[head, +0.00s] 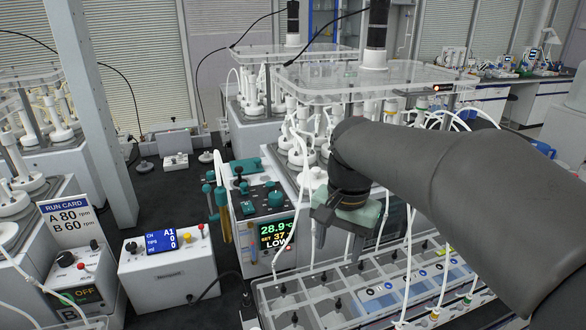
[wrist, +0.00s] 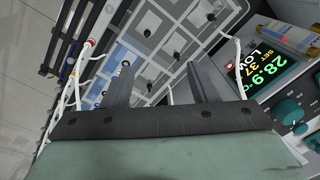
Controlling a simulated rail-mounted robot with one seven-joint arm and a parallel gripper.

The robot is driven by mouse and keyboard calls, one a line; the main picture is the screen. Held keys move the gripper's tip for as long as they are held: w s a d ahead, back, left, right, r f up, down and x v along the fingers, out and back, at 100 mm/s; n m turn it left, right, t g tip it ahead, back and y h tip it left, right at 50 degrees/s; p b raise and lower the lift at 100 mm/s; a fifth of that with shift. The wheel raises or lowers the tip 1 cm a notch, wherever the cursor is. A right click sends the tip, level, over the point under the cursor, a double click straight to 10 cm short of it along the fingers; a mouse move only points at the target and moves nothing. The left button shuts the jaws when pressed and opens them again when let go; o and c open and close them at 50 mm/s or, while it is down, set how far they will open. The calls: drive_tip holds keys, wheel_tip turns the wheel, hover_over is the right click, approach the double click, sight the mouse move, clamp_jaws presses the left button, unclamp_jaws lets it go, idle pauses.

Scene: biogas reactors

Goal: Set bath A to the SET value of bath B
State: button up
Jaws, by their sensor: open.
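A white bath control unit (head: 262,222) with teal knobs stands left of my gripper. Its display (head: 277,235) reads 28.9°C, SET 37, LOW; I cannot see whether it is bath A or B. In the wrist view the same display (wrist: 268,66) is at the upper right, turned on its side, with a teal knob (wrist: 289,112) below it. No second bath display is readable. My gripper (head: 336,243) is open and empty, pointing down just right of the display and above the compartment tray. Its two fingers (wrist: 164,88) also show in the wrist view.
A clear-lidded compartment tray (head: 300,290) lies below my gripper. White tubes hang close around it, and glassware stands under a clear shelf (head: 370,78) behind. At left are a box with a blue screen (head: 162,240), a RUN CARD (head: 68,217) and a box reading OFF (head: 84,294).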

drive_tip(key=w+a+r+m+p, duration=0.2)
drive_tip(key=w+a+r+m, duration=0.2)
drive_tip(key=w+r, duration=0.55)
drive_tip(key=m+p, duration=0.2)
drive_tip(key=m, duration=0.4)
approach(276, 194)
wheel_tip(276, 194, down, 9)
drive_tip(key=shift+a+r, duration=0.1)
drive_tip(key=shift+a, duration=0.05)
drive_tip(key=c, duration=1)
